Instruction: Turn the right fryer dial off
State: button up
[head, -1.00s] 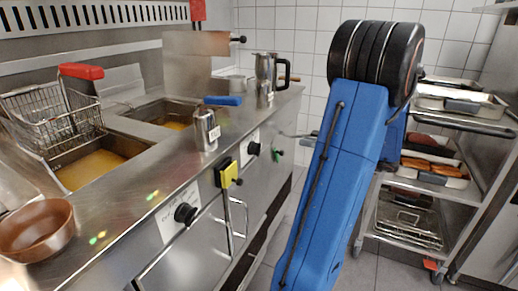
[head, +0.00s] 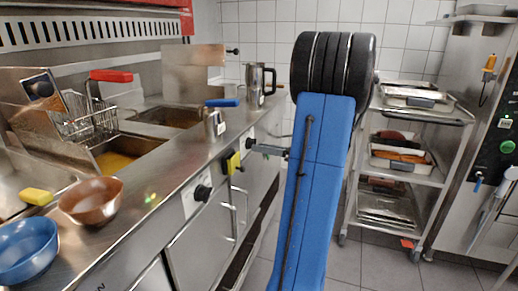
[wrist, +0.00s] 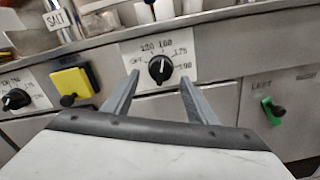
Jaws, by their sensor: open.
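The right fryer dial (wrist: 160,68) is a black round knob on a white plate marked OFF, 160, 175 and 190. Its white mark points roughly up, near the 160 side; the exact setting is hard to read. My gripper (wrist: 160,80) is open, with one finger to each side of the dial's lower part in the picture; contact cannot be told. In the head view my gripper (head: 254,147) is at the fryer front and mostly covers that dial. The left fryer dial (head: 202,193) is nearer; it also shows in the wrist view (wrist: 16,98).
A yellow-and-black switch box (wrist: 72,84) sits left of the right dial. A green knob (wrist: 272,111) is on the panel to the right. Bowls, a sponge and a steel jug (head: 258,82) stand on the counter. A tray trolley (head: 408,185) stands beyond my arm.

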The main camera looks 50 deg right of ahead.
jog(key=shift+x, duration=1.05)
jog(key=shift+c, duration=0.7)
jog(key=c, duration=0.9)
jog(key=shift+n, duration=0.3)
jog(key=shift+w+d+r+n, duration=0.1)
jog(key=shift+d+n, duration=0.05)
jog(key=shift+n, duration=2.4)
jog(key=shift+d+n, duration=0.15)
jog(key=shift+n, duration=2.35)
jog(key=shift+w+d+r+n, duration=0.1)
jog(key=shift+d+n, duration=0.05)
jog(key=shift+n, duration=2.4)
